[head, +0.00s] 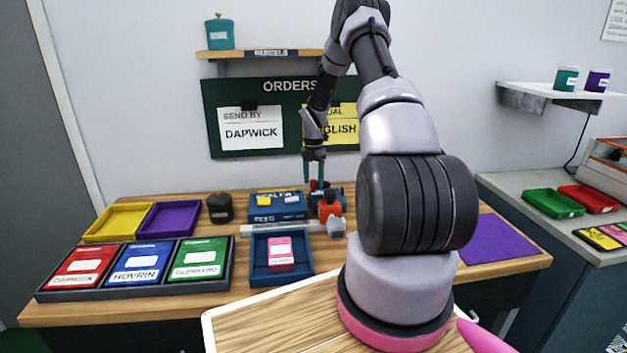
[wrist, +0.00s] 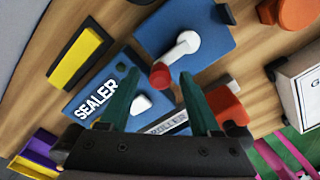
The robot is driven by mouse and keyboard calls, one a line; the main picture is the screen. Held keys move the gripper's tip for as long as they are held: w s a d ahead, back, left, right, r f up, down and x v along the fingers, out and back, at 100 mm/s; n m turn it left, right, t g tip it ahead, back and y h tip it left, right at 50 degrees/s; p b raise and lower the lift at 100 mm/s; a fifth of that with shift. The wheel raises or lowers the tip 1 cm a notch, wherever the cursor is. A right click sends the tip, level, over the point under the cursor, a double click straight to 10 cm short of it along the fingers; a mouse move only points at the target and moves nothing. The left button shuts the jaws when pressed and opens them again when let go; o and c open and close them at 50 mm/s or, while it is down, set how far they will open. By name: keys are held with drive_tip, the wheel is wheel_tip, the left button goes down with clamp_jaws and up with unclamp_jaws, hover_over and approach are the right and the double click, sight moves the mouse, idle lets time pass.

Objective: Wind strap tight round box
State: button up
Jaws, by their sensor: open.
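A crank with a white arm (wrist: 185,44) and a red knob (wrist: 160,76) stands on a blue base (wrist: 215,55) in the wrist view. My gripper (wrist: 158,84) is open, with its teal fingers spread on either side of the red knob and nothing visibly clamped. In the head view my gripper (head: 314,177) points down over the back of the table, beside the sealer unit. A pink box (head: 281,252) with a white label lies in a blue tray (head: 258,280). I cannot make out a strap around it. The crank is mostly hidden in the head view.
The blue sealer panel (wrist: 84,112) and a roller label (wrist: 168,123) lie close to my fingers. An orange part (head: 330,207) stands beside the sealer unit. A purple mat (head: 492,240) lies at right.

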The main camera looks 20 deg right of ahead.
clamp_jaws()
drive_tip(key=shift+w, duration=0.1)
